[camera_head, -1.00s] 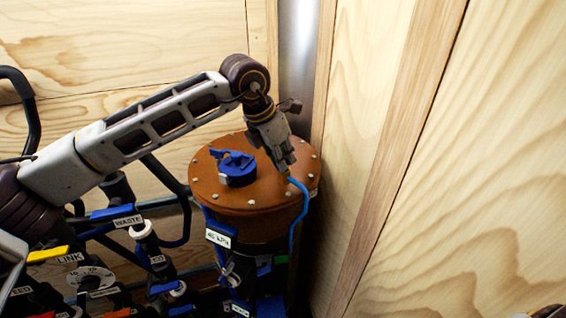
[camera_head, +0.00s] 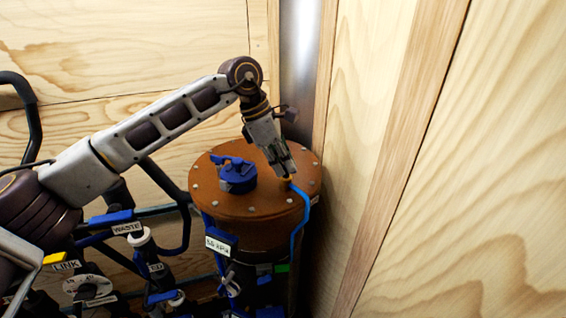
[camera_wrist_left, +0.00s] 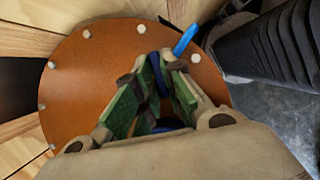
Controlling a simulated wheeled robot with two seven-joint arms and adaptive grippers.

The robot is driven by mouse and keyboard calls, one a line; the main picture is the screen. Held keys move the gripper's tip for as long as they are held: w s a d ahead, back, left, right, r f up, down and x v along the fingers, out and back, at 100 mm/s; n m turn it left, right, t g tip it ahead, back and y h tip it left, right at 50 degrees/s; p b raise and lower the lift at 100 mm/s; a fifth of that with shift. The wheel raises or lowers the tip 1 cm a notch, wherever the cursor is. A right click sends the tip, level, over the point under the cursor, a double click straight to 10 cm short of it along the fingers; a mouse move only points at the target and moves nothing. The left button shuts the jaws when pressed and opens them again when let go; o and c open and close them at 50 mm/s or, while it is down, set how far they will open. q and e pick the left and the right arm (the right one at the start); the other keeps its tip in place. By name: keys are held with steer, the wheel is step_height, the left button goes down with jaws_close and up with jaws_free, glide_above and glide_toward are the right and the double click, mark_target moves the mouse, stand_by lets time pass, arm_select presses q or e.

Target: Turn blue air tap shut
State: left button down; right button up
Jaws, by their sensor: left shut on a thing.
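The blue air tap (camera_wrist_left: 158,76) shows in the left wrist view as a dark blue piece between the green finger pads, on the round brown lid. My left gripper (camera_head: 286,174) comes down over the right part of the lid and is shut on the tap. In the head view the gripper hides most of the tap, and I cannot tell how far it is turned. A light blue hose (camera_head: 305,212) leaves from beside the fingertips and hangs down the vessel's side; it also shows in the left wrist view (camera_wrist_left: 185,40). My right gripper is not in view.
The brown lid (camera_head: 250,205) has bolts round its rim and a larger blue fitting (camera_head: 236,175) left of my gripper. A wooden wall (camera_head: 430,180) stands close on the right. Pipes, a WASTE label (camera_head: 127,228) and a LINK label (camera_head: 66,266) crowd the lower left.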

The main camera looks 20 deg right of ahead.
arm_select(q)
steer(key=m, duration=0.1)
steer(key=m+g, duration=0.1)
steer(key=shift+w+r+m+p, duration=0.15)
steer(key=shift+m+p, duration=0.15)
steer(key=shift+p, duration=0.1)
steer(key=shift+d+m+g+y+p, duration=0.1)
steer(key=shift+m+g+y+p, duration=0.25)
steer(key=shift+m, duration=0.85)
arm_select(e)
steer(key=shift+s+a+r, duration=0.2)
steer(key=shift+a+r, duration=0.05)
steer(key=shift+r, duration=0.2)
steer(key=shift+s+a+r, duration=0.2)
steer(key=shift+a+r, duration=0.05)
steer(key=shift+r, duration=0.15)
arm_select(q)
steer(key=c, duration=1.5)
jaws_free()
steer(key=shift+v, duration=5.95)
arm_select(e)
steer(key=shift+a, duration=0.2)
